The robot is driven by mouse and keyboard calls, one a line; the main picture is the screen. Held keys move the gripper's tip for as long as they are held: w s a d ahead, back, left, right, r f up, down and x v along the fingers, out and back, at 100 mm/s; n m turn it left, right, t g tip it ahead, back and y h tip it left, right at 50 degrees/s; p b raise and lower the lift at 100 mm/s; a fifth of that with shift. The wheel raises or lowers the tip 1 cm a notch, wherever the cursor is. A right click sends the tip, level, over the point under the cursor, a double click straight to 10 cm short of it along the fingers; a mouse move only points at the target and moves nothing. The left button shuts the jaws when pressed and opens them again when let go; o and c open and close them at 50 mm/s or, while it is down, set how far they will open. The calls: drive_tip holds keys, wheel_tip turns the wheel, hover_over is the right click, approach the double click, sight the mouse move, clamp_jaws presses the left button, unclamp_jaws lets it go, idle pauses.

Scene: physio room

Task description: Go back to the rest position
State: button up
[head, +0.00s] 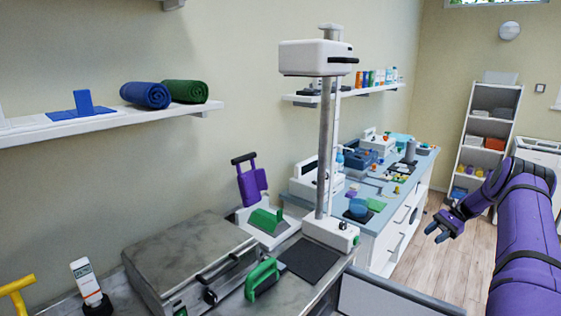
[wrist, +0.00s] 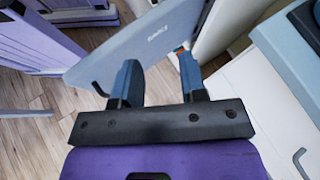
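My purple arm reaches in from the right edge of the head view. My gripper (head: 438,232) hangs in free air over the wooden floor, to the right of the blue-topped counter. In the wrist view my gripper (wrist: 158,72) has its two dark blue fingers well apart. No object sits between them; a grey-blue panel with small lettering shows beyond the fingertips, apart from them as far as I can tell.
A blue-topped counter (head: 378,234) with several small devices runs along the wall. A grey worktop with a metal-lidded unit (head: 190,262), a green-handled tool (head: 262,277) and a tall column device (head: 325,150) is nearer. A shelf unit (head: 490,125) stands behind. Wooden floor (head: 425,262) is open.

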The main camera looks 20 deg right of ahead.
drive_tip(key=w+a+r+n+g+h, duration=0.1)
drive_tip(key=w+a+r+n+h, duration=0.15)
drive_tip(key=a+r, duration=0.9)
drive_tip(key=w+a+r+n+g+h, duration=0.1)
drive_tip(key=a+r+n+h, duration=0.25)
drive_tip(key=a+r, duration=0.75)
drive_tip(key=s+a+r+n+t+h, duration=0.1)
drive_tip(key=s+a+r+n+h, duration=0.1)
drive_tip(key=s+a+r, duration=0.4)
drive_tip(key=s+a+r+n+t+h, duration=0.15)
drive_tip(key=s+a+r, duration=0.3)
drive_tip(key=r, duration=0.45)
drive_tip(key=s+a+n+t+h, duration=0.1)
drive_tip(key=s+a, duration=0.5)
drive_tip(key=s, duration=0.6)
drive_tip(key=s+a+n+t+h, duration=0.2)
drive_tip(key=s+a+n+t, duration=0.2)
drive_tip(key=s, duration=0.8)
drive_tip(key=shift+a+r+n, duration=0.15)
drive_tip(key=shift+a+n, duration=0.5)
drive_tip(key=shift+a, duration=0.4)
drive_tip(key=shift+s, duration=0.1)
